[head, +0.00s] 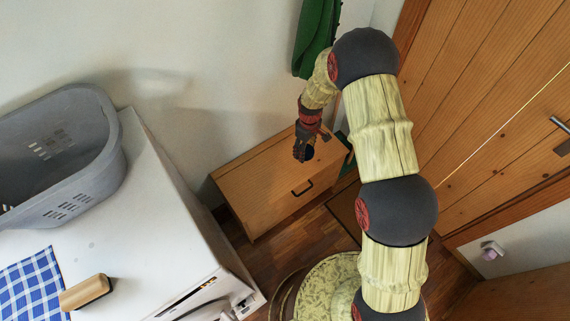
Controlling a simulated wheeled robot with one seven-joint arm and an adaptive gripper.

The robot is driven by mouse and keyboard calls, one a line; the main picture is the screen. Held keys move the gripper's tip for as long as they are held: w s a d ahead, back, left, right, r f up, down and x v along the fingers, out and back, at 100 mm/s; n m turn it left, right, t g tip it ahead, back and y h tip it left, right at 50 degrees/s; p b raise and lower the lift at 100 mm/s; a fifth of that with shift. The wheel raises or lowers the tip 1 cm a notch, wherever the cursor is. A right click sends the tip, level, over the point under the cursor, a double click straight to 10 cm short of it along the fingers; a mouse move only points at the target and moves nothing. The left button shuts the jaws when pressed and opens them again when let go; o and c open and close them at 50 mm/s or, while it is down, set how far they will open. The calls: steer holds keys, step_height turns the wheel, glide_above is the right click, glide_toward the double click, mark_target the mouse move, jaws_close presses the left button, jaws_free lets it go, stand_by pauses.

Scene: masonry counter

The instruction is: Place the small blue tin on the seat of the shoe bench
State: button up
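The wooden shoe bench (245,172) stands against the white wall, with a flat top and a drawer front with a dark handle. My arm reaches across the view, and my gripper (302,152) points down over the right part of the bench top. The gripper looks small and dark here, so I cannot tell whether its fingers are open or shut, or how far above the top they are. I cannot make out the small blue tin anywhere; the gripper or arm may hide it.
A white appliance (150,215) at left carries a grey basket (75,180), a blue checked cloth (30,288) and a wooden-backed block (85,293). A green cloth (315,38) hangs above the bench. Wooden doors (480,90) stand at right. Some floor (305,240) before the bench is clear.

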steer(key=s+a+f+n+b, duration=0.1)
steer(key=s+a+f+n, duration=0.15)
steer(key=f, duration=0.25)
steer(key=s+a+f+n, duration=0.2)
steer(key=s+f+n, duration=0.1)
steer(key=f, duration=0.3)
steer(key=b, duration=0.6)
glide_above(279, 168)
steer(key=shift+n, duration=0.35)
steer(key=f, duration=0.9)
steer(key=shift+s+d+f, duration=0.25)
steer(key=shift+s, duration=0.1)
steer(key=shift+w+a+f, duration=0.1)
steer(key=shift+w+f, duration=0.05)
steer(key=shift+f, duration=0.15)
steer(key=shift+w+a+f+b, duration=0.15)
steer(key=shift+f+b, duration=0.2)
steer(key=shift+f, duration=1.2)
steer(key=shift+f, duration=0.15)
steer(key=o, duration=1.4)
step_height(279, 168, up, 12)
steer(key=p, duration=0.3)
